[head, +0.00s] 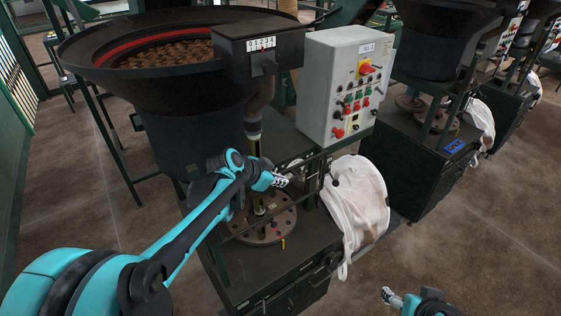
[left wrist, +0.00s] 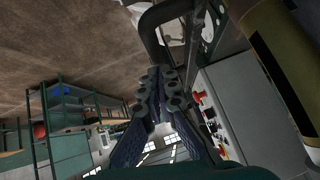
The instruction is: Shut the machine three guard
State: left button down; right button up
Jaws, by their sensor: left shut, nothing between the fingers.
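The nearest machine has a round plate (head: 262,228) with small fittings on a dark cabinet (head: 285,262). A dark bar frame that looks like its guard (head: 318,190) stands around the plate; I cannot tell how far it is open. My left gripper (head: 281,181) is shut and empty above the plate's right side, close to the frame. In the left wrist view its fingers (left wrist: 160,92) are together beside a dark curved bar (left wrist: 152,32); I cannot tell whether they touch. My right gripper (head: 388,296) is low at the bottom, away from the machine, too small to judge.
A grey control box (head: 345,75) with buttons hangs above right; it also shows in the left wrist view (left wrist: 235,112). A large bowl feeder (head: 170,60) stands behind. A white bag (head: 357,200) hangs on the right side. Floor is clear at lower right (head: 480,260).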

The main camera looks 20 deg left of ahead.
pick_arm(q)
notch_tip(320, 180, down, 27)
jog(key=b, duration=1.8)
jog(key=shift+s+f, duration=0.15)
jog(key=shift+f, duration=0.05)
jog(key=shift+s+f, duration=0.1)
jog(key=shift+d, duration=0.1)
jog(key=w+d+r+p+v, duration=0.2)
jog(key=p+v, duration=0.4)
jog(key=v, duration=0.7)
jog(key=s+d+f+n+y+b, duration=0.1)
jog(key=s+f+n+b, duration=0.1)
jog(key=s, duration=0.4)
jog(key=s+f+n+y+b, duration=0.1)
jog(key=s+f+n+b, duration=0.1)
jog(key=s, duration=0.4)
jog(key=s+d+f+n+g+y+b, duration=0.1)
jog(key=s+f+n+y+b, duration=0.1)
jog(key=s, duration=0.5)
jog(key=f+n, duration=0.1)
jog(key=n, duration=0.1)
jog(key=shift+d+n+b, duration=0.3)
jog(key=shift+d, duration=0.1)
